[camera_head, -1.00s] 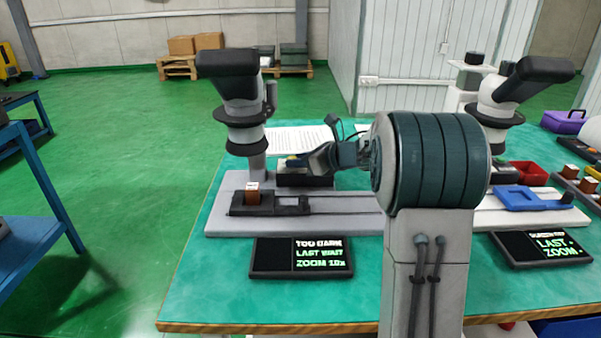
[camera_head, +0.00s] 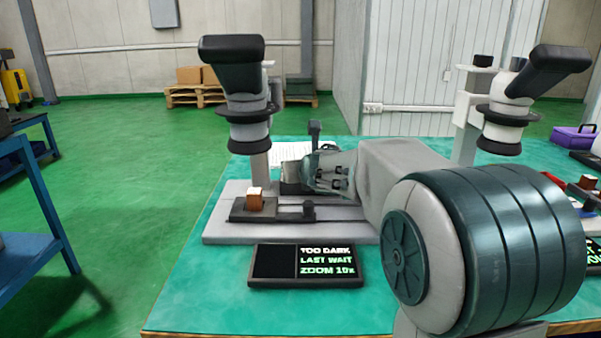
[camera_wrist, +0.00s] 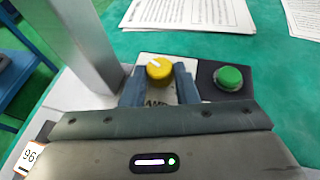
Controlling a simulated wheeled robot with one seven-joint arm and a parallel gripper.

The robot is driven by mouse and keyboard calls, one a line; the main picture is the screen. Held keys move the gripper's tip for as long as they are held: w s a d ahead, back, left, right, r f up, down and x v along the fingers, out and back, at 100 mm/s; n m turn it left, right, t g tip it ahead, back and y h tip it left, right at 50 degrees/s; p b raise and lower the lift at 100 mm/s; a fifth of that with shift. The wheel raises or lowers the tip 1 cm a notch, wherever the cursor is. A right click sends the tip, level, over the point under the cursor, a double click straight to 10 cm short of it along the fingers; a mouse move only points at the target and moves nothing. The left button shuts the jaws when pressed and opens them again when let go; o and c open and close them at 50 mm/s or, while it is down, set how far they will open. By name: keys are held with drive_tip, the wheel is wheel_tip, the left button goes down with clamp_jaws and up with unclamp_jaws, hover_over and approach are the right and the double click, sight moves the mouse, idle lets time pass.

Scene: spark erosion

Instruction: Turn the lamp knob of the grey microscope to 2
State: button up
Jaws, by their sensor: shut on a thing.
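The grey microscope (camera_head: 249,112) stands at the left of the bench in the head view. Its yellow lamp knob (camera_wrist: 160,72) shows in the wrist view, on a pale plate with partly covered lettering. A white mark on the knob points to its upper left; no scale numbers are readable. My gripper (camera_wrist: 160,77) is shut on the knob, one blue finger on each side. In the head view my arm hides the knob. The microscope's screen (camera_head: 304,266) reads "TOO DARK", "LAST WAIT", "ZOOM 10x".
A green button (camera_wrist: 229,78) sits on a dark panel just right of the knob. A brown block (camera_head: 255,199) stands on the stage in front. A white microscope (camera_head: 505,112) is at the right. Paper sheets (camera_wrist: 189,14) lie behind the knob.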

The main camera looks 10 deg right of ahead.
drive_tip(key=shift+a+m+h, duration=0.15)
drive_tip(key=shift+m+h, duration=0.25)
drive_tip(key=shift+h, duration=0.1)
drive_tip(key=shift+b, duration=0.3)
drive_tip(key=shift+a+m+h+b, duration=0.1)
drive_tip(key=shift+m+h+b, duration=0.25)
drive_tip(key=shift+m+h, duration=0.4)
drive_tip(key=shift+w+a+r+m+h+b, duration=0.1)
drive_tip(key=shift+m+h+b, duration=0.1)
drive_tip(key=shift+m+h, duration=0.4)
drive_tip(key=shift+a+m+h+b, duration=0.15)
drive_tip(key=shift+m+h, duration=0.2)
drive_tip(key=shift+h, duration=0.3)
drive_tip(key=shift+d, duration=0.1)
drive_tip(key=o, duration=1)
drive_tip(key=p+v, duration=0.4)
drive_tip(key=v, duration=0.9)
drive_tip(key=shift+s+r, duration=0.3)
